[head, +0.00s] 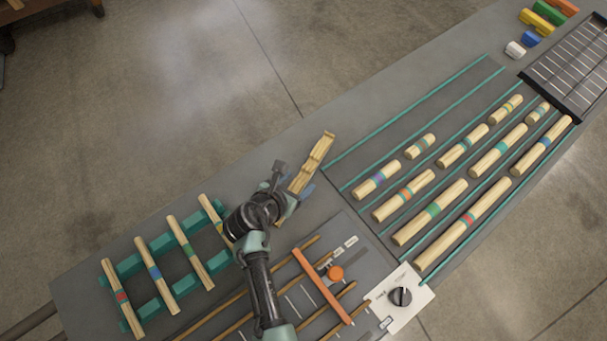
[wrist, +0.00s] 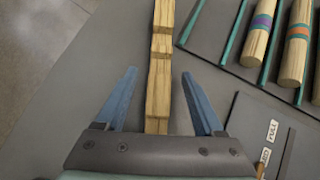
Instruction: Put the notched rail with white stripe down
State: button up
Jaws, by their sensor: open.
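The notched rail (head: 312,162) is a pale wooden bar with cut notches. It lies on bare grey bench top, left of the lane area. In the wrist view the rail (wrist: 160,70) runs from between my fingers out past the top edge. I cannot make out a white stripe on it. My gripper (head: 293,186) is open over the rail's near end. In the wrist view its blue fingers (wrist: 158,74) stand one on each side of the rail, with a gap on both sides. The rail's nearest end is hidden behind the gripper body.
A teal rack (head: 128,266) with several striped rods is at left. Striped dowels (head: 430,210) lie in teal-edged lanes at right. A panel with an orange bar (head: 322,287) and a black knob (head: 401,296) is in front. Bare bench surrounds the rail.

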jog(key=shift+c, duration=0.2)
grip_shut()
dwell(0.4)
